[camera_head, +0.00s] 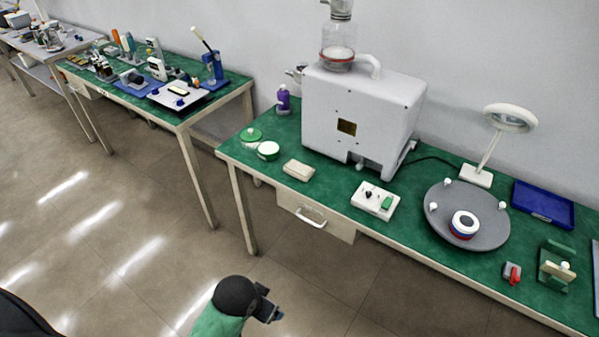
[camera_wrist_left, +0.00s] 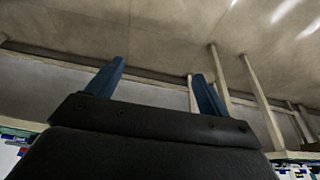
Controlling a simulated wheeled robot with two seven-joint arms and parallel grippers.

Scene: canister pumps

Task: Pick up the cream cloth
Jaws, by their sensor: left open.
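The cream cloth (camera_head: 299,170) is a small folded pad. My left gripper (camera_head: 268,309) is low in front of the table, over the floor and well apart from the cloth. In the left wrist view its two blue fingers (camera_wrist_left: 157,78) are spread with nothing between them. That view shows floor and table legs, not the cloth. My right gripper is not seen.
The white machine (camera_head: 362,112) stands behind the cloth. A drawer with a handle (camera_head: 311,218) juts below the front edge. A grey turntable (camera_head: 440,215) is further right.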

